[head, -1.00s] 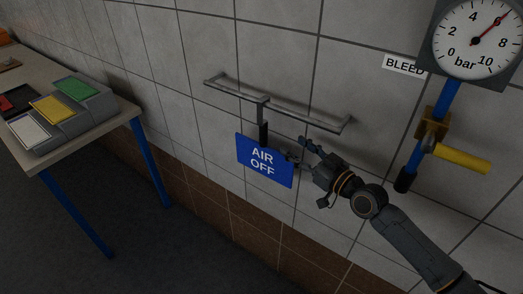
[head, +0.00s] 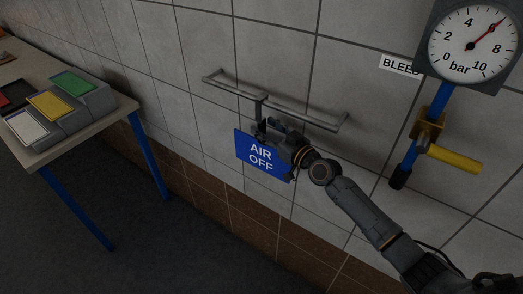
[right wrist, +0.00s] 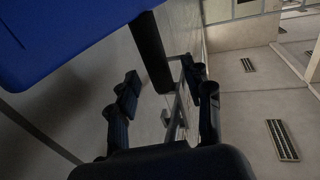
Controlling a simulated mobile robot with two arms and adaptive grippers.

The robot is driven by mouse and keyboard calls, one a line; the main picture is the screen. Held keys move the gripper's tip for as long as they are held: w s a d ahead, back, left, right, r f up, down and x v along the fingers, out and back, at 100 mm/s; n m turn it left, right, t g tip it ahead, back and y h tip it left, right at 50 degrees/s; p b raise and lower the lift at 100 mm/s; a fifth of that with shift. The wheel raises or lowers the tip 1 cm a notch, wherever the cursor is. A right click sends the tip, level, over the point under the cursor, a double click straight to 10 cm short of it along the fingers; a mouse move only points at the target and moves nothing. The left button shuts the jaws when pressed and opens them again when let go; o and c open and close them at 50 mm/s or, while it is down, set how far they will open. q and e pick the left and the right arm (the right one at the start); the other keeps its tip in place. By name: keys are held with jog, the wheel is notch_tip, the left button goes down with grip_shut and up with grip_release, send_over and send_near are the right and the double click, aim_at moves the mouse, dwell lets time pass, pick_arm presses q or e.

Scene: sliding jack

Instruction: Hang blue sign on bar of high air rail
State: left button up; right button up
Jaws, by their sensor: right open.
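The blue AIR OFF sign (head: 258,154) is below the grey wall rail (head: 312,117). Its dark stem and hook (head: 260,112) reach up to the rail's bar and appear to hang over it. My right gripper (head: 278,128) is beside the stem, just above the sign, and hides part of it. In the right wrist view my right gripper's fingers (right wrist: 160,95) are spread apart, with the black stem (right wrist: 150,52) near the fingertips and the blue sign (right wrist: 60,35) at upper left. Whether they touch the stem I cannot tell. My left gripper is not in view.
At the right, a pressure gauge (head: 473,42) sits above a blue pipe with a yellow valve handle (head: 453,158) and a BLEED label (head: 399,65). At the left, a table (head: 95,135) carries a stepped block with coloured plates (head: 62,108). The wall below the sign is clear.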

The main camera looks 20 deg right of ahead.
grip_shut()
jog(key=shift+r, duration=0.25)
